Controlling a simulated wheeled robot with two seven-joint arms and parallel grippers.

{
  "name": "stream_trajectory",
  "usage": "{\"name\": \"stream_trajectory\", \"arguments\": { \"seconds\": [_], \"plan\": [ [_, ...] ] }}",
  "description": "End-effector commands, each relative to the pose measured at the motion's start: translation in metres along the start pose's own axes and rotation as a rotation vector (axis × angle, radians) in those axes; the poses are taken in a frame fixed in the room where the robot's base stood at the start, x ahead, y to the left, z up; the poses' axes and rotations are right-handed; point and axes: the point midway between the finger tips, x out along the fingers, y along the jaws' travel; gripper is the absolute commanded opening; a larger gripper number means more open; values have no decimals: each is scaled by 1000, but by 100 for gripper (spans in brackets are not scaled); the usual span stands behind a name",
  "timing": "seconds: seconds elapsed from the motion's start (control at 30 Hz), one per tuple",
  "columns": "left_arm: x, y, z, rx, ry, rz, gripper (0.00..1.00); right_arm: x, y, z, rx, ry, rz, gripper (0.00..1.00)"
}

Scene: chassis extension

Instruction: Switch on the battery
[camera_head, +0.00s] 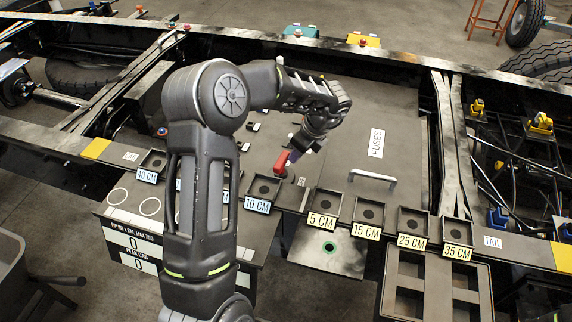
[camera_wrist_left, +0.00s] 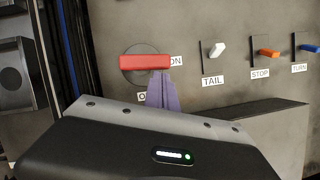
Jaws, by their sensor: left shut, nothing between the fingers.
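The battery switch has a red bar handle (camera_wrist_left: 145,62) on a dark round base. In the left wrist view the handle lies level, with its right end at the ON label (camera_wrist_left: 176,61). A second label (camera_wrist_left: 141,97) below it is mostly hidden; only an "O" shows. In the head view the red handle (camera_head: 281,162) stands at the tip of my left gripper (camera_head: 294,154). My left gripper is shut and empty. Its purple fingertips (camera_wrist_left: 162,90) are just below the handle's right part; I cannot tell whether they touch it. My right gripper is not in view.
Beside the switch are a white TAIL toggle (camera_wrist_left: 217,50), an orange STOP toggle (camera_wrist_left: 268,53) and a blue TURN toggle (camera_wrist_left: 310,48). A FUSES cover with a handle (camera_head: 372,176) lies to the right. Several labelled square holders line the chassis's near edge.

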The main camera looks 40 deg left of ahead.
Motion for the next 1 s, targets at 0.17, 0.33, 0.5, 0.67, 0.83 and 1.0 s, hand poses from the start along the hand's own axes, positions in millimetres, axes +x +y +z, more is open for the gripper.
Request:
{"name": "stream_trajectory", "arguments": {
  "seconds": [0.17,0.33,0.5,0.67,0.83,1.0],
  "plan": [
    [1,-2,3,-69,0,29,0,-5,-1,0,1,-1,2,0],
    [2,-3,4,-112,0,45,0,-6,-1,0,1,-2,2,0],
    [2,-3,5,-126,0,51,0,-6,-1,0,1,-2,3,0],
    [2,-3,5,-126,-1,51,0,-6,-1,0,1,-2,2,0],
    [2,-3,5,-125,-1,51,0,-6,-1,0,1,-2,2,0],
    [-3,-2,10,-125,-1,51,0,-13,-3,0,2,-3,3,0]
  ]
}}
